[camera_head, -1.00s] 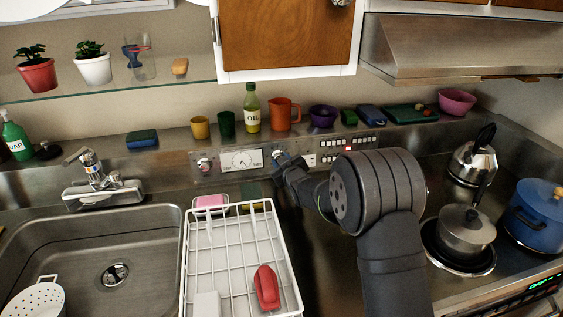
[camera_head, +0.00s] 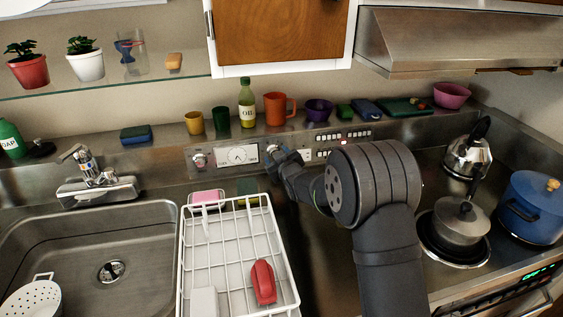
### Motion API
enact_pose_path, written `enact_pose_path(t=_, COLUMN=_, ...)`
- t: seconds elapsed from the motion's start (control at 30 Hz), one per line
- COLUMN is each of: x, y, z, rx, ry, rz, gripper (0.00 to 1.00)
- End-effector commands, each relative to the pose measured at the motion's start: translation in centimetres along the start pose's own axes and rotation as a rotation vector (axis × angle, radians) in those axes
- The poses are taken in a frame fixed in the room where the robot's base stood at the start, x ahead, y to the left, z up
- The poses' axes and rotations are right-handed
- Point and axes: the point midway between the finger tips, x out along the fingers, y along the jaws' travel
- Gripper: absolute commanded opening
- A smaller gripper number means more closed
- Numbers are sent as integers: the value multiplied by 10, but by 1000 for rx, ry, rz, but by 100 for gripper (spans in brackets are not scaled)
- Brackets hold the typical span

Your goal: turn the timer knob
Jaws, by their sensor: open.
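The control panel (camera_head: 323,148) on the backsplash carries a white clock dial (camera_head: 238,155). One knob (camera_head: 199,160) sits left of the dial and is in clear view. On the dial's right, my gripper (camera_head: 274,155) is at the panel, where another knob seems to be mostly hidden by the fingers. I cannot tell which knob is the timer knob, or whether the fingers touch the hidden one. My gripper is open, with my dark arm reaching in from the lower right.
A white dish rack (camera_head: 183,262) with a red object stands below the panel, beside the sink (camera_head: 62,240). Cups and an oil bottle (camera_head: 247,104) line the ledge above. Pots and a kettle (camera_head: 468,157) stand on the hob at right.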

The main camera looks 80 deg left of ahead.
Motion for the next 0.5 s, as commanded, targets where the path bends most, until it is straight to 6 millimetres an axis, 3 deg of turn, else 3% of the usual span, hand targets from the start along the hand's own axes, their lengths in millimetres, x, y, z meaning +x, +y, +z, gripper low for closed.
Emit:
enact_pose_path(t=0.17, x=-18, y=1, z=0, rx=1, ry=-1, rz=0, gripper=53)
enact_pose_path(t=0.5, x=-86, y=1, z=-1, rx=1, ry=-1, rz=1, gripper=53)
